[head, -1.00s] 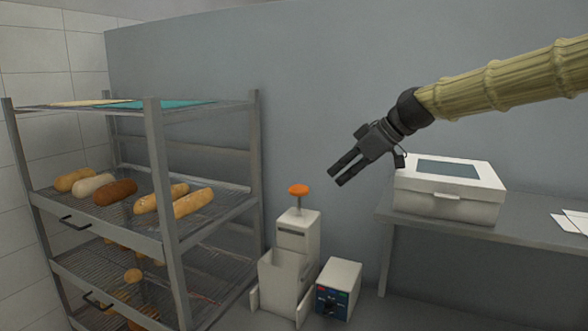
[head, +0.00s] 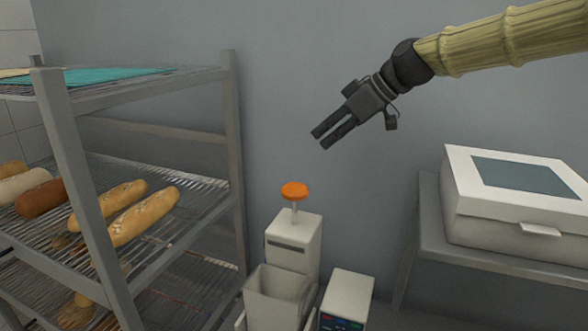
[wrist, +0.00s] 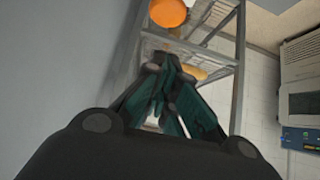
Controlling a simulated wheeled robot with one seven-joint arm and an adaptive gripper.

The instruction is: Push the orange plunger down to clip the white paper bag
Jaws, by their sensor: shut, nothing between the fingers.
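The orange plunger (head: 294,191) is a round knob on a thin metal stem, standing raised on top of a white clipping machine (head: 295,238). The white paper bag (head: 279,293) stands open at the front of that machine, its lower part cut off by the picture edge. My gripper (head: 323,140) is shut and empty. In the head view it hangs above and slightly right of the plunger, apart from it. In the wrist view the orange plunger (wrist: 168,13) shows at the top edge, beyond the shut fingers (wrist: 168,85).
A wire rack (head: 110,262) with several loaves stands close on the left. A small control box (head: 347,294) sits right of the machine. A white lidded box (head: 510,205) rests on a grey shelf (head: 431,225) at the right. The space between gripper and plunger is clear.

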